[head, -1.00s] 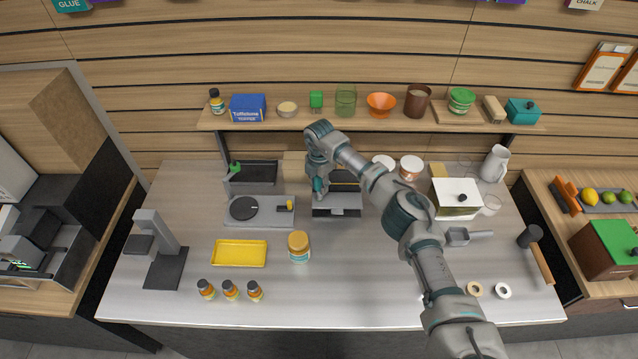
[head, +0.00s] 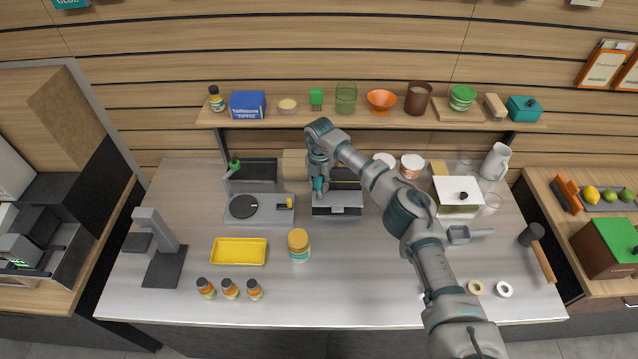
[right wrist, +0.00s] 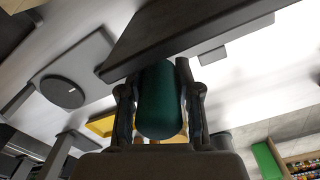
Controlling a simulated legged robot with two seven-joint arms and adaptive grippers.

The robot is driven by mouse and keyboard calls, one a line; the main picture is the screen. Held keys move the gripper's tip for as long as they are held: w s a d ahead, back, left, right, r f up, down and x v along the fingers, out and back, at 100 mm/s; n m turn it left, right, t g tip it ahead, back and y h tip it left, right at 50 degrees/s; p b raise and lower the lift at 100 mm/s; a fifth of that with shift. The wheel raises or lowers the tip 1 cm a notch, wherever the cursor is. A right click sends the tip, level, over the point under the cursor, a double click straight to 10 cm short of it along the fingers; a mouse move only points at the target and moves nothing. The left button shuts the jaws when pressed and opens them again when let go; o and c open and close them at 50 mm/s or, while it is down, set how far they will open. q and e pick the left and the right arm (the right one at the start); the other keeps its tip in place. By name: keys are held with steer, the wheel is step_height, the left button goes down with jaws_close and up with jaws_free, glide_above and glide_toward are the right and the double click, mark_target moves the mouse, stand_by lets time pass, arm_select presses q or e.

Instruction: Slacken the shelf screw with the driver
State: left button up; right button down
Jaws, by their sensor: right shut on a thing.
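My right gripper (head: 319,186) is over the back middle of the counter, at the left side of a dark-topped grey unit (head: 338,210). In the right wrist view its two fingers (right wrist: 160,108) are shut on a dark green, rounded handle (right wrist: 160,100), which looks like the driver's. The dark slab (right wrist: 190,35) of the unit lies just beyond the handle. The driver's tip and the shelf screw are hidden, so I cannot tell whether they touch. My left gripper is not in view.
A grey plate with a black disc (head: 262,209) and a dark bin (head: 262,170) stand to the left. A yellow tray (head: 238,262) and a jar (head: 299,250) are in front. A white box (head: 458,212) stands right. The front middle of the counter is clear.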

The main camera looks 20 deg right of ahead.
steer(key=shift+n, duration=0.6)
steer(key=shift+n+b, duration=0.3)
steer(key=shift+n, duration=0.9)
steer(key=shift+n, duration=1.1)
steer(key=shift+n+b, duration=0.35)
steer(key=shift+n, duration=0.85)
